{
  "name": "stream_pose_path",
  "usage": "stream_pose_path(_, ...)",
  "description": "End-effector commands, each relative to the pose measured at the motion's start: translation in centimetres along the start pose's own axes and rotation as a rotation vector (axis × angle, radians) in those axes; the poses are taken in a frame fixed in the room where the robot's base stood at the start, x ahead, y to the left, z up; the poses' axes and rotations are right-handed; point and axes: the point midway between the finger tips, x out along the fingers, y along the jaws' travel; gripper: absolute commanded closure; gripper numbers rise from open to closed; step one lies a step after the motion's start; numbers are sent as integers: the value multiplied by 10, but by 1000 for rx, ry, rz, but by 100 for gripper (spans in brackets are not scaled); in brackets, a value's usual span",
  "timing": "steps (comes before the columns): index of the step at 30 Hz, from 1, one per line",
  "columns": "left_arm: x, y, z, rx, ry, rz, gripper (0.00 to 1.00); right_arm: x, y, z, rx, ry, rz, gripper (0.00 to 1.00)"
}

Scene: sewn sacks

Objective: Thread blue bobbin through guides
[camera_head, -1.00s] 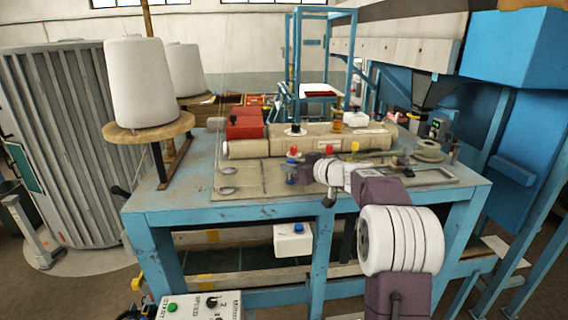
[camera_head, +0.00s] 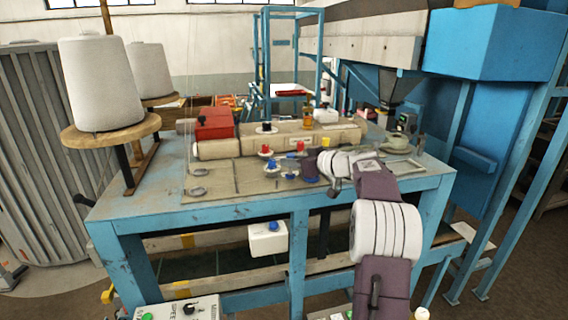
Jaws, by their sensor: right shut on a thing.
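My right arm reaches up from the lower right over the blue-framed table (camera_head: 215,205). My right gripper (camera_head: 311,167) is small and dark above the tabletop, shut on the blue bobbin (camera_head: 311,180), whose lower part shows under the fingers. Other red-topped and yellow-topped pieces stand behind. Thin wire rings (camera_head: 197,191) lie at the table's left. Whether thread runs from the bobbin is too small to tell. My left gripper is out of view.
Large white cones (camera_head: 100,85) stand on wooden discs at the left. A beige roller (camera_head: 300,138) and a red box (camera_head: 214,124) line the table's back. A blue machine housing (camera_head: 497,45) rises at the right. The table's front left is clear.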

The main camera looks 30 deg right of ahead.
Motion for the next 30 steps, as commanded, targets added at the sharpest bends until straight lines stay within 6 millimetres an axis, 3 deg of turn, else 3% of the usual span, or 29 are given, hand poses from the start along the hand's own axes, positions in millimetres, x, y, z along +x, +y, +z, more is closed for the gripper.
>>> stream_pose_path(24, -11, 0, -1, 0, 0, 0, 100, -34, 62, 9, 0, -1, 2, 100)
stream_pose_path(30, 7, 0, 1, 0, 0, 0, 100, -31, 61, 21, -1, 0, -1, 100)
